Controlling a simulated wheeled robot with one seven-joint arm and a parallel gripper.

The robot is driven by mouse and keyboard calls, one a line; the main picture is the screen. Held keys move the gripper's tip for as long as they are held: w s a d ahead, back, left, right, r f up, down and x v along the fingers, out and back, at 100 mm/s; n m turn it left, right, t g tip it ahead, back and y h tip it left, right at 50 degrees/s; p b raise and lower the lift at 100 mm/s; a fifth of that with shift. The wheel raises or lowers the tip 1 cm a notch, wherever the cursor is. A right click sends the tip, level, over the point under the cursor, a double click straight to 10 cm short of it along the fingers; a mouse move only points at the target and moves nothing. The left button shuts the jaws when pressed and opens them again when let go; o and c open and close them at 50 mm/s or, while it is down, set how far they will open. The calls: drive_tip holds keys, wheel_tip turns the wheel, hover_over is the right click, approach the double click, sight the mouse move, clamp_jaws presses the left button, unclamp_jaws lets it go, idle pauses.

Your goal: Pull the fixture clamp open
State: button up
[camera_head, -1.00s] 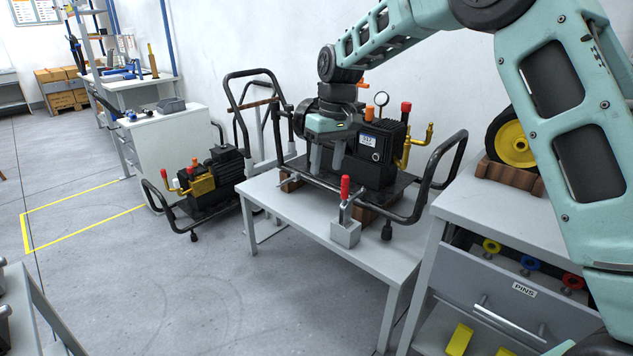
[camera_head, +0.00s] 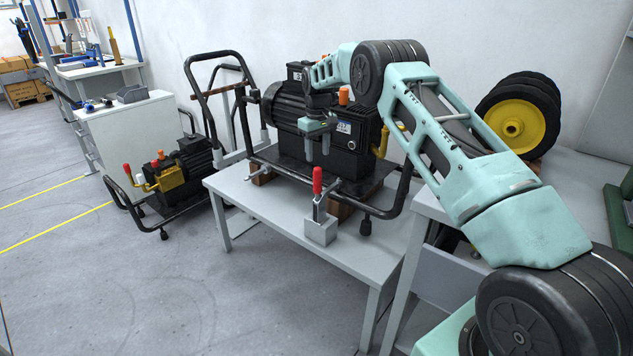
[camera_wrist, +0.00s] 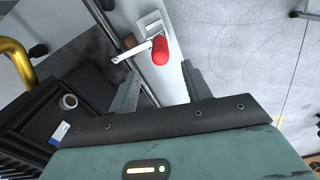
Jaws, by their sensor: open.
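The fixture clamp is a grey block (camera_head: 320,229) with an upright red handle (camera_head: 317,180), at the front edge of the white table. In the wrist view, the red handle (camera_wrist: 160,50) and its metal lever arm (camera_wrist: 132,51) show just beyond my fingertips. My gripper (camera_head: 318,152) is open and empty, fingers pointing down, a little above and behind the handle in the head view. In the wrist view my gripper (camera_wrist: 160,84) has the handle roughly between the lines of its two fingers. I see no contact with it.
A black pump (camera_head: 350,130) in a tubular frame (camera_head: 378,214) stands on the table (camera_head: 280,222) close behind the clamp. A second pump (camera_head: 188,168) sits on a low cart at left. Floor before the table is clear.

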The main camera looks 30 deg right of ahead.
sight(317, 181)
wheel_tip(317, 181, down, 11)
drive_tip(key=shift+f, duration=0.1)
idle(0.3)
clamp_jaws()
drive_tip(key=shift+a, duration=0.1)
